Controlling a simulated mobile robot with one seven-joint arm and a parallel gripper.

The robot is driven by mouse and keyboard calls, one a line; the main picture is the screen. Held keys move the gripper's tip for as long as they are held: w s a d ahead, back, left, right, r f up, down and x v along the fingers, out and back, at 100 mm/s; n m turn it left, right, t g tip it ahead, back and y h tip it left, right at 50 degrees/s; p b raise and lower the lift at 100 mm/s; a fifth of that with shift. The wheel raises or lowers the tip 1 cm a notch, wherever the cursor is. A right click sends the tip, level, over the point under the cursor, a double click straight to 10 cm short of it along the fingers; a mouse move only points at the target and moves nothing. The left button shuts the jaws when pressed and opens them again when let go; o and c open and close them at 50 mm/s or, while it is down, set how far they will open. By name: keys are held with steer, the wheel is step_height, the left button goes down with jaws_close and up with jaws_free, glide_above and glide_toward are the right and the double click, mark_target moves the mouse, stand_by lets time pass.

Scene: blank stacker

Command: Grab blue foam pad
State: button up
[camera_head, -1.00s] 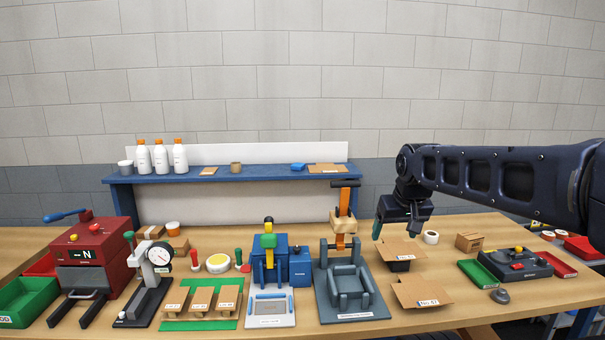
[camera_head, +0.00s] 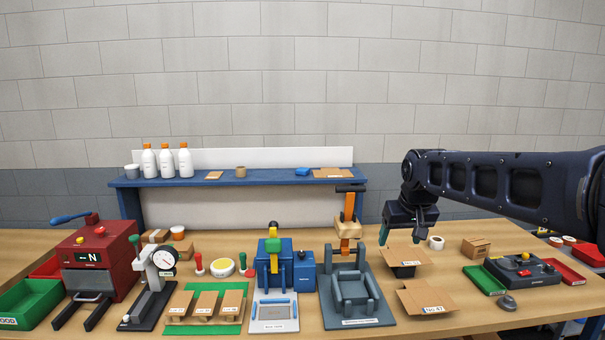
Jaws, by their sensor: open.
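The dark wrist hides part of the gripper.
On the shelf stand several white bottles (camera_head: 167,163) and a brown cup (camera_head: 241,171).

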steer(key=w+a+r+m, duration=0.15)
steer(key=w+r, duration=0.35)
steer(key=w, duration=0.5)
steer(key=w+a+r, duration=0.2)
steer(key=w+r, duration=0.3)
steer(key=w, duration=0.4)
steer(key=w+a+r+m, duration=0.15)
steer(key=w+r, duration=0.35)
steer(key=w, duration=0.5)
steer(key=m+h, duration=0.2)
glide_above(303, 169)
steer(key=s+a, duration=0.2)
steer(key=s, duration=0.2)
step_height(303, 169, down, 4)
steer(key=shift+g, duration=0.3)
steer(key=x, duration=1)
steer(key=shift+f, duration=0.35)
steer(key=c, duration=1.1)
